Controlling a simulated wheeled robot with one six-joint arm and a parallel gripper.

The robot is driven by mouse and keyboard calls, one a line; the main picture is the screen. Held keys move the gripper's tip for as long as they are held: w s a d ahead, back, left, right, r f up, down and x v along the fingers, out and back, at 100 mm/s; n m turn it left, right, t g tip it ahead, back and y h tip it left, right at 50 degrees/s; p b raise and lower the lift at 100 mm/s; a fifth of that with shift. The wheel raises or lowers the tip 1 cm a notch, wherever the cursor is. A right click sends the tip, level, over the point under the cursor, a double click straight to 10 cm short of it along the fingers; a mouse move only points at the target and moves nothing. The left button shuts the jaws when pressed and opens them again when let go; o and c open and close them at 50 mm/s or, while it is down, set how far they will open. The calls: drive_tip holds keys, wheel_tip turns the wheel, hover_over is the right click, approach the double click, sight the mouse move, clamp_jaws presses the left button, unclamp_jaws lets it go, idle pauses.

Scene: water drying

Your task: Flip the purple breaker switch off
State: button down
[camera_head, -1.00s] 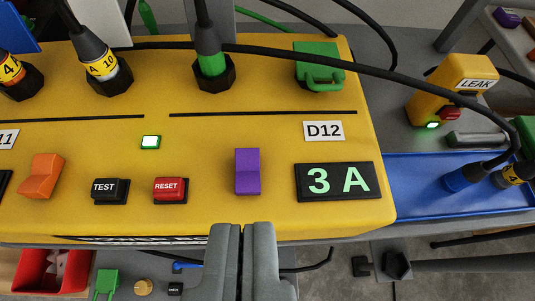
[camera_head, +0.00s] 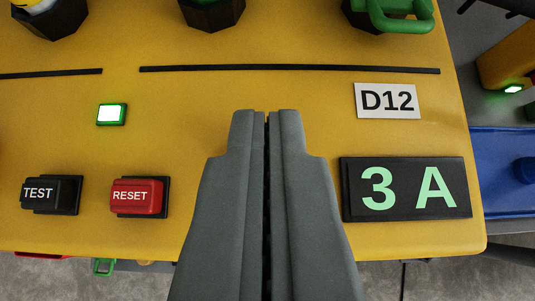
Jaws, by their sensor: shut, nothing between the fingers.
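The purple breaker switch does not show now; my gripper (camera_head: 267,114) covers the part of the yellow panel (camera_head: 290,88) where it stood in the earlier view. My gripper is shut with nothing between its fingers. Its fingertips point up the picture over the panel, between the red RESET button (camera_head: 137,196) and the display reading 3 A (camera_head: 407,189). I cannot tell whether the fingers touch the switch, nor which way the switch is tilted.
A black TEST button (camera_head: 51,195) sits left of RESET. A lit green lamp (camera_head: 111,114) and a D12 label (camera_head: 388,101) flank the fingertips. A green connector (camera_head: 400,14) and black sockets line the top. A blue tray (camera_head: 505,177) lies to the right.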

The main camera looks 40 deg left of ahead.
wheel_tip(320, 180, down, 2)
drive_tip(key=shift+f, duration=0.2)
drive_tip(key=shift+w+f, duration=0.1)
drive_tip(key=shift+f, duration=0.5)
drive_tip(key=shift+a, duration=0.1)
drive_tip(key=shift+w+f, duration=0.1)
drive_tip(key=shift+f, duration=0.2)
drive_tip(key=shift+a, duration=0.1)
drive_tip(key=shift+w+a+r, duration=0.15)
drive_tip(key=shift+w+a, duration=0.2)
drive_tip(key=shift+w, duration=0.25)
drive_tip(key=shift+r, duration=0.1)
drive_tip(key=shift+r, duration=0.1)
